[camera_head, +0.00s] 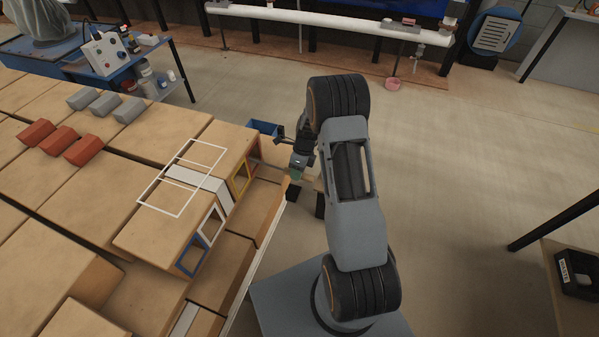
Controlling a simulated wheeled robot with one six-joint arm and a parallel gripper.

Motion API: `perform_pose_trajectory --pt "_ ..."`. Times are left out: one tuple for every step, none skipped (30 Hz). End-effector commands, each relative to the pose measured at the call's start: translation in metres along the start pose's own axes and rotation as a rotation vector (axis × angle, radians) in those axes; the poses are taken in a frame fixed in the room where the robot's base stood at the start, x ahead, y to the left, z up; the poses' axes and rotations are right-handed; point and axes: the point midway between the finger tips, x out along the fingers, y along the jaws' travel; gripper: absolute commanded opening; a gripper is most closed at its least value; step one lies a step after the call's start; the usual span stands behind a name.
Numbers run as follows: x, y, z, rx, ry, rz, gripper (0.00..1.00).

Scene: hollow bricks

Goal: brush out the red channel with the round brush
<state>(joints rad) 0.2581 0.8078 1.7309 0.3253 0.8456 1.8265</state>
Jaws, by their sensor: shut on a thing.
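The hollow bricks stand in a row at the right edge of the tan blocks, with colour-framed openings facing right. The red channel (254,157) is the farthest one, a narrow red edge beyond the yellow-framed opening (240,180). The white-framed (211,226) and blue-framed (192,254) openings are nearer. My gripper (290,148) is just right of the red channel, partly hidden by my arm. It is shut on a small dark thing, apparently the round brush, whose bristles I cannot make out. I cannot tell whether it touches the channel.
A blue bin (264,128) stands just beyond my gripper. Red blocks (60,140) and grey blocks (104,103) lie on the tan surface at left. A white outline (152,205) marks the brick tops. A blue cart (155,80) stands behind. The floor at right is mostly clear.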

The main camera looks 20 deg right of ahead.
Motion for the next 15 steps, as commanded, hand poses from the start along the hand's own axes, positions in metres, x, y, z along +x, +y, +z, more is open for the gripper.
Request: perform_pose_trajectory --pt "0.000 0.000 0.000 0.000 0.000 0.000 0.06" --pt "0.000 0.000 -0.001 0.000 0.000 0.000 0.06" --pt "-0.001 0.000 -0.002 0.000 0.000 0.000 0.06" --pt "-0.001 0.000 -0.003 0.000 0.000 0.000 0.06" --pt "-0.001 0.000 -0.005 0.000 0.000 0.000 0.06" --pt "-0.002 0.000 -0.007 0.000 0.000 0.000 0.06" --pt "-0.002 0.000 -0.010 0.000 0.000 0.000 0.06" --pt "-0.002 0.000 -0.012 0.001 0.000 0.000 0.06" --pt "-0.003 0.000 -0.015 0.001 0.000 0.000 0.06" --pt "-0.003 0.000 -0.017 0.002 0.000 0.000 0.06" --pt "-0.004 0.000 -0.019 0.001 0.000 0.000 0.06" --pt "-0.004 0.000 -0.022 0.001 0.000 0.000 0.06" --pt "-0.004 0.001 -0.025 0.000 0.000 0.001 0.06" --pt "-0.004 0.001 -0.027 0.000 0.000 0.001 0.06" --pt "-0.004 0.001 -0.030 0.001 0.000 0.000 0.06"
